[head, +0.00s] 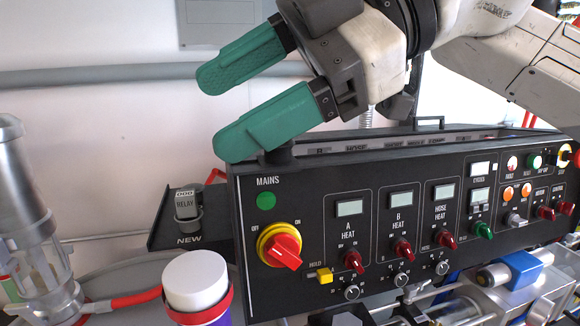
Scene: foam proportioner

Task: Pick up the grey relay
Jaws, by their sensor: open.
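The grey relay (186,203) stands upright in a round holder on a small black shelf (165,228) marked NEW, at the left side of the black control panel. Its label reads RELAY. My gripper (207,115) has two green fingers, open and empty. It is above the relay and to its right in the picture, over the panel's top left corner. The lower finger overlaps the panel's top edge in view; I cannot tell whether it touches.
The control panel (330,290) has a red MAINS switch (282,250) and several knobs. A white-capped bottle (196,285) stands below the shelf. A metal cylinder (28,200) is at the far left. The wall space left of my gripper is clear apart from a grey pipe (100,75).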

